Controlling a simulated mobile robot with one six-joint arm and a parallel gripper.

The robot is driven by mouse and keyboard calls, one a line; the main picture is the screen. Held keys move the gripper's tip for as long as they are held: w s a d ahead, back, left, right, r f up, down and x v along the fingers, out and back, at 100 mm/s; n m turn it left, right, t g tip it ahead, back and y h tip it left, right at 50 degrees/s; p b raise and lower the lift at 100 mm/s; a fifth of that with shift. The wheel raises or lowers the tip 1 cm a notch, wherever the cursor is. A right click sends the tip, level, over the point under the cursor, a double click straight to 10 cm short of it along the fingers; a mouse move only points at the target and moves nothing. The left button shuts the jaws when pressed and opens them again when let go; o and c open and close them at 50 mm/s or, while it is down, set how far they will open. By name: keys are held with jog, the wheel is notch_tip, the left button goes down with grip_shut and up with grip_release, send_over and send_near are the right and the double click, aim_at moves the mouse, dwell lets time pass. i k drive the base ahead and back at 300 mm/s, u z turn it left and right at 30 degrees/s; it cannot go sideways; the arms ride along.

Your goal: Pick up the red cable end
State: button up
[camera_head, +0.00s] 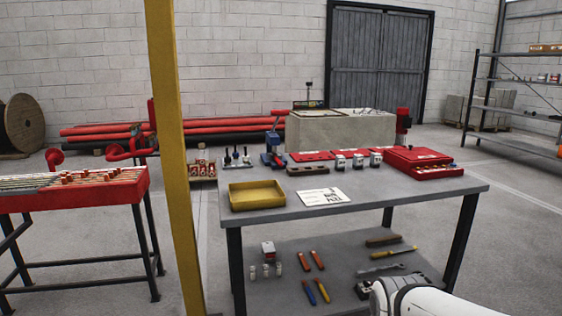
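I cannot tell for sure which thing is the red cable end. Several small red pieces (90,174) sit among thin pale rods or cables (35,181) on the red-topped bench (105,195) at the left; they are too small to make out. Part of my white arm shows at the bottom right corner, in front of the grey workbench. My gripper is not in view, so whether it holds anything is hidden.
A yellow post (170,150) stands between the red-topped bench and the grey workbench (400,195). The workbench bears a yellow tray (257,206), a white sheet (322,197) and red cases (412,162). Tools lie on its lower shelf (345,280). Floor right of it is clear.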

aim_at(276, 159)
jog(key=i, duration=0.95)
